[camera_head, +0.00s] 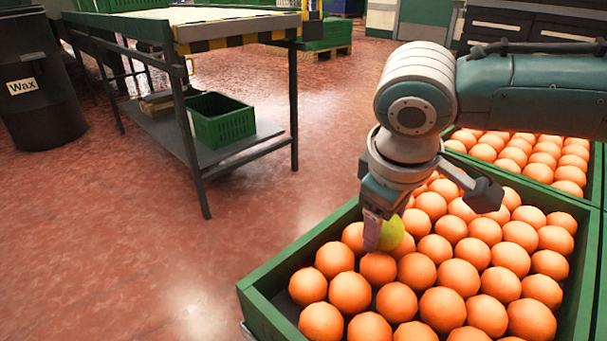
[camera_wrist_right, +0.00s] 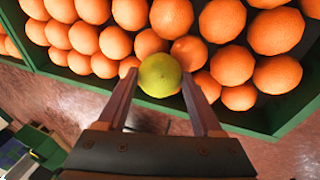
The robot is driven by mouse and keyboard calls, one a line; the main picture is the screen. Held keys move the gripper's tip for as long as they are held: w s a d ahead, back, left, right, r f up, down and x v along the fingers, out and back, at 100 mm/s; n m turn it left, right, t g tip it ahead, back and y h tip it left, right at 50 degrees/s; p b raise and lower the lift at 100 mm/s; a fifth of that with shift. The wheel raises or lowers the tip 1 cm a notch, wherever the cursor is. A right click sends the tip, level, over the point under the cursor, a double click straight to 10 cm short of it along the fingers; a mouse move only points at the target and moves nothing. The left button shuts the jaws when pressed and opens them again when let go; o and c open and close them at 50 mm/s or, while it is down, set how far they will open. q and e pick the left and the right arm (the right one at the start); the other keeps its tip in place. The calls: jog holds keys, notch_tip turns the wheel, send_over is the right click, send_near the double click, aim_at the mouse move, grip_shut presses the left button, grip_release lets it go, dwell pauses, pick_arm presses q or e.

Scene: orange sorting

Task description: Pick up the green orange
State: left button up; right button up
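The green orange (camera_head: 392,234) is yellow-green and sits among ordinary oranges near the left side of the front crate (camera_head: 297,256). It also shows in the right wrist view (camera_wrist_right: 160,75), at the crate's edge. My right gripper (camera_head: 405,224) is over the crate, pointing down, with one finger partly covering the green orange in the head view. In the right wrist view the gripper (camera_wrist_right: 159,82) is open, its fingertips on either side of the green orange. Whether the fingers touch it I cannot tell. My left gripper is not in view.
Oranges (camera_head: 442,309) lie close around the green one. A second crate of oranges (camera_head: 540,172) stands behind. A metal table (camera_head: 238,152) with a green bin (camera_head: 221,119) stands at the left, near a black barrel (camera_head: 38,90). The red floor between is clear.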

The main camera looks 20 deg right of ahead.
jog(key=c, duration=0.9)
jog(key=shift+r, duration=0.1)
